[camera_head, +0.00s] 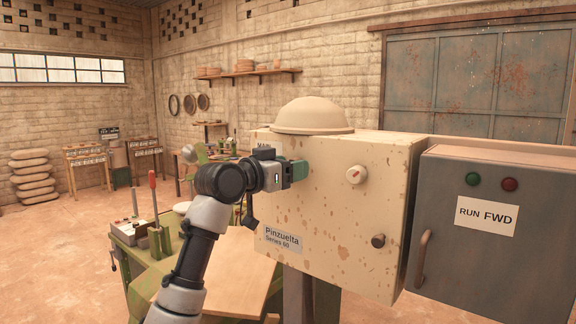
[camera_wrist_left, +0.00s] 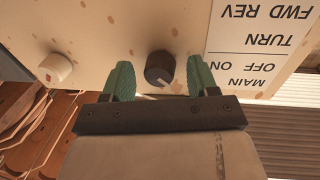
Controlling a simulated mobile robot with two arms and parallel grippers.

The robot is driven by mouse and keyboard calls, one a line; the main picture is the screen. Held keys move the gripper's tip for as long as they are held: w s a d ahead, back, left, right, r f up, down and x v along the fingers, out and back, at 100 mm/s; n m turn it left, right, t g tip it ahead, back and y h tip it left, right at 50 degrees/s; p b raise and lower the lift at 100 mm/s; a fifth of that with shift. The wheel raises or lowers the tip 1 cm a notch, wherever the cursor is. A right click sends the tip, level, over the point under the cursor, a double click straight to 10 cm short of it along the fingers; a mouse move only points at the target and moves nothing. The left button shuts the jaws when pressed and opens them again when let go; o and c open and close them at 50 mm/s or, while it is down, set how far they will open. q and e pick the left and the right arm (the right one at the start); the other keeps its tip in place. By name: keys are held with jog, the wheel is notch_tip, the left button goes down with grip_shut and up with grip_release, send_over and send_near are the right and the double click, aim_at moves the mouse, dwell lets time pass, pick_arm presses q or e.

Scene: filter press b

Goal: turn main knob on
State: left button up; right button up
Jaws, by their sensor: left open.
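The main knob (camera_wrist_left: 160,68) is a dark round knob with a pale pointer line, seen in the left wrist view. The panel label (camera_wrist_left: 262,45), upside down there, reads MAIN OFF ON and TURN FWD REV. My left gripper (camera_head: 298,171) is at the left part of the cream control box (camera_head: 335,215) in the head view and hides the knob there. In the wrist view its green fingers (camera_wrist_left: 160,62) are open on either side of the knob, with gaps visible. I cannot tell how deep they reach around it. My right gripper is not in view.
A white knob (camera_head: 356,174) and a dark knob (camera_head: 378,240) stick out of the box face. A grey cabinet (camera_head: 490,235) with a handle (camera_head: 422,259) stands at the right. A green bench (camera_head: 150,262) with a lever is at the left. Open floor lies farther left.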

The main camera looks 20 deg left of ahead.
pick_arm(q)
jog(key=c, duration=0.9)
jog(key=shift+m, duration=0.3)
jog(key=shift+r+m+y+p, duration=0.1)
jog(key=shift+m+y+p, duration=0.35)
jog(key=shift+m+p, duration=1.65)
jog(key=shift+r+m+y+p, duration=0.1)
jog(key=shift+m+y+p, duration=0.7)
jog(key=shift+m, duration=2.3)
jog(key=shift+r+m+y+p, duration=0.1)
jog(key=shift+m+y+p, duration=0.05)
jog(key=shift+m+p, duration=2.1)
jog(key=shift+s+m, duration=0.1)
jog(key=shift+m, duration=0.45)
jog(key=shift+b, duration=0.3)
